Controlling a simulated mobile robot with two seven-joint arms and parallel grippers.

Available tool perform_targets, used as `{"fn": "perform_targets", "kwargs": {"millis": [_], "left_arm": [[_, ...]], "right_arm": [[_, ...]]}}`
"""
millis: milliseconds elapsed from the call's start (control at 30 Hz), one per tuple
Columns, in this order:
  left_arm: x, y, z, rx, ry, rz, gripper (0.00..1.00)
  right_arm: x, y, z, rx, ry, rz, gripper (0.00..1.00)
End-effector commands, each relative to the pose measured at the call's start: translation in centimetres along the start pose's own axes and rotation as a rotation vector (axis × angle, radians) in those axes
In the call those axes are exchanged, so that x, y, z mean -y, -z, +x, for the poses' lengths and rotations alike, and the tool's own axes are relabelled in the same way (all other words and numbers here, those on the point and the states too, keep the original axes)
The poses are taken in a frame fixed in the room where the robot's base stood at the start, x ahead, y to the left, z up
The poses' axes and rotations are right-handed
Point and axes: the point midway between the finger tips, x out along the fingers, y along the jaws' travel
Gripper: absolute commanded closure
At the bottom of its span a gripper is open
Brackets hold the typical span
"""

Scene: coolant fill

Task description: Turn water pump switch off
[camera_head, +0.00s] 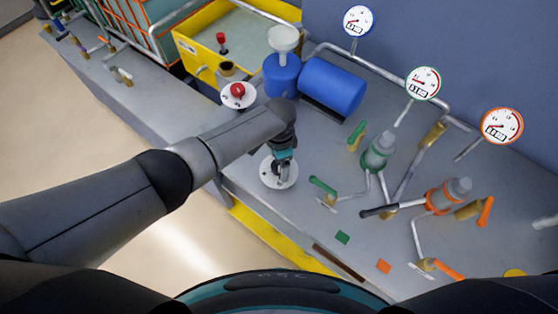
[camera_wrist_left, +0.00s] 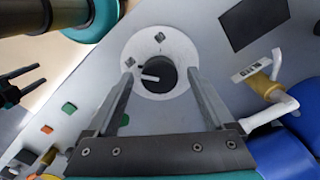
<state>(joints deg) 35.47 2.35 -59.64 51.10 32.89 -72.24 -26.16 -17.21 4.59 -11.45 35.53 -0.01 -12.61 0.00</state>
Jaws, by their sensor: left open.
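A round white plate (camera_head: 272,180) on the grey bench top lies under my left gripper (camera_head: 283,165) in the head view; the gripper hides most of its middle. In the left wrist view the same plate (camera_wrist_left: 147,43) carries a black round switch knob (camera_wrist_left: 157,78) with a short white pointer toward the left. My left gripper (camera_wrist_left: 161,76) is open, one finger on each side of the knob. Nothing is gripped; I cannot tell whether a finger touches the knob. My right gripper (camera_wrist_left: 24,80) shows dark spread fingers at the left edge of that view.
A red button (camera_head: 238,90) on another white plate sits behind. A blue tank (camera_head: 332,87) and a yellow-framed basin (camera_head: 205,55) stand at the back. Green-handled (camera_head: 378,152) and orange-ringed (camera_head: 447,195) pipe fittings are at right. Three gauges stand along the wall.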

Motion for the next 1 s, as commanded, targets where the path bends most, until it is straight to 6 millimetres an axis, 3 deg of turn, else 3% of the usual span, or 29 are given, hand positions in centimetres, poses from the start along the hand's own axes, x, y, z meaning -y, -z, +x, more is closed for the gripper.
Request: {"fn": "perform_targets", "kwargs": {"millis": [200, 367, 1000], "left_arm": [[0.0, 0.0, -0.3, -0.001, 0.0, 0.002, 0.14], [0.0, 0.0, -1.9, -0.002, 0.001, 0.003, 0.14], [0.1, 0.0, -13.1, -0.002, 0.002, 0.002, 0.14]], "right_arm": [[0.0, 0.0, -0.1, 0.0, 0.0, 0.0, 0.47], [0.0, 0.1, -0.8, 0.0, 0.0, 0.0, 0.47], [0.0, 0.3, -2.8, 0.0, 0.001, 0.0, 0.47]]}}
